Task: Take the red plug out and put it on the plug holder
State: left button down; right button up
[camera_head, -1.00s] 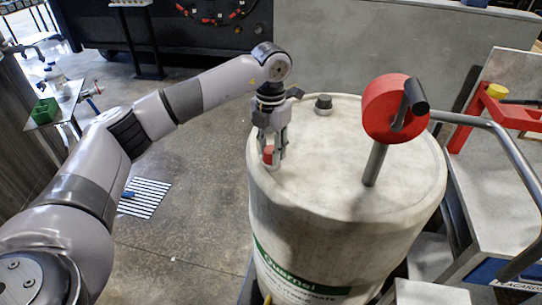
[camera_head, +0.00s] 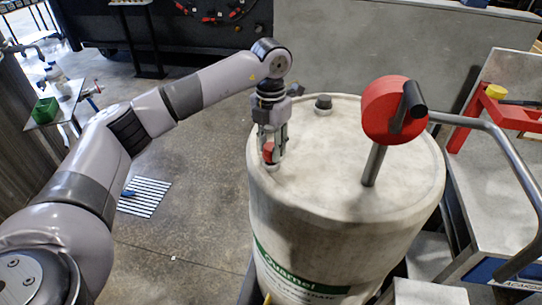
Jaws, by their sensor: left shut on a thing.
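The red plug (camera_head: 268,152) is at the left edge of the top of a large off-white drum (camera_head: 330,180). My left gripper (camera_head: 271,154) comes down from above, with its fingers shut around the red plug. The plug is at or just above its pale collar; I cannot tell whether it is clear of it. The fingers hide part of the plug. I cannot make out a plug holder for certain. My right gripper is not in view.
A red wheel with a black handle (camera_head: 390,110) stands on a grey post on the drum. A dark cap (camera_head: 323,102) sits at the drum's back edge. A metal rail (camera_head: 500,140) and a red frame (camera_head: 495,105) are at right. Open floor (camera_head: 200,220) lies left of the drum.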

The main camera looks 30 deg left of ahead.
pick_arm(q)
jog(key=shift+r+p, duration=1.3)
jog(key=shift+r, duration=0.9)
